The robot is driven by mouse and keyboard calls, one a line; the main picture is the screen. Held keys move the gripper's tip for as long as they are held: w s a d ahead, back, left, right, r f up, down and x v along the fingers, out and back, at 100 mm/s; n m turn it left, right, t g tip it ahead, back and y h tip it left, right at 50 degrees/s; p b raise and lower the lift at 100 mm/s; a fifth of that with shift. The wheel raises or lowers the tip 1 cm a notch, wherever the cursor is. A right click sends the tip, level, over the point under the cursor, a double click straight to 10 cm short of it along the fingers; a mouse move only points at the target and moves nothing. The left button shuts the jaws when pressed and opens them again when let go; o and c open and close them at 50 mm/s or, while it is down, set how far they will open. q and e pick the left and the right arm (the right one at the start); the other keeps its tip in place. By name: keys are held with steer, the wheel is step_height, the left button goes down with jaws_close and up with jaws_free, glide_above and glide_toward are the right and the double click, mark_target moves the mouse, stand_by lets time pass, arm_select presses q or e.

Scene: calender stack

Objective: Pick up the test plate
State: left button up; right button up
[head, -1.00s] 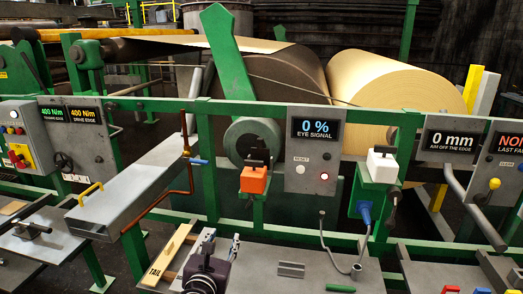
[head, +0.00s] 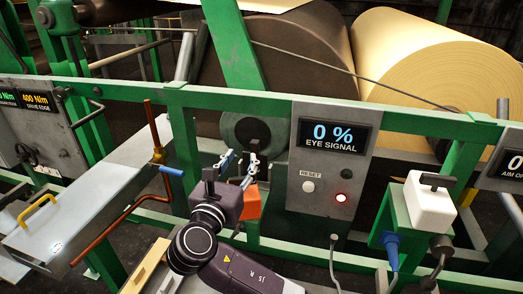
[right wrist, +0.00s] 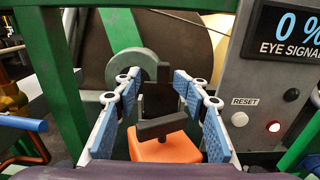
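No part is labelled as the test plate. An orange block (right wrist: 165,146) with a dark T-shaped handle (right wrist: 162,123) is in the middle of the right wrist view. In the head view the orange block (head: 251,204) is largely hidden behind my right gripper (head: 239,165). The right gripper is open. Its two blue-padded fingers also show in the right wrist view (right wrist: 158,88), one either side of the handle, with gaps visible. A dark upright piece (right wrist: 162,76) stands behind the handle. My left gripper is not in view.
A grey panel (head: 304,232) reading 0 % EYE SIGNAL, with a lit red button, stands right of the gripper. A copper pipe (head: 110,228) with a blue lever (head: 172,171) is at left. A white block (head: 430,206) with a dark handle sits on a green bracket. Green rails cross behind.

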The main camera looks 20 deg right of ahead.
mark_target(254, 145)
steer(key=x, duration=0.3)
steer(key=shift+w+d+p, duration=0.1)
steer(key=shift+w+p, duration=0.1)
steer(key=shift+p, duration=0.15)
steer(key=x, duration=0.1)
steer(key=p+x, duration=0.1)
steer(key=x, duration=0.1)
steer(key=p+x, duration=0.1)
steer(key=shift+w+d+f, duration=0.1)
steer(key=shift+d+f, duration=0.15)
steer(key=shift+d, duration=0.3)
steer(key=shift+w+d+f, duration=0.15)
steer(key=shift+w+d, duration=0.05)
steer(key=shift+w, duration=0.1)
steer(key=shift+s+a, duration=0.15)
steer(key=shift+c, duration=0.5)
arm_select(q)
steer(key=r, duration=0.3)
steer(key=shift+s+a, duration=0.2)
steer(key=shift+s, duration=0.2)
arm_select(e)
jaws_close()
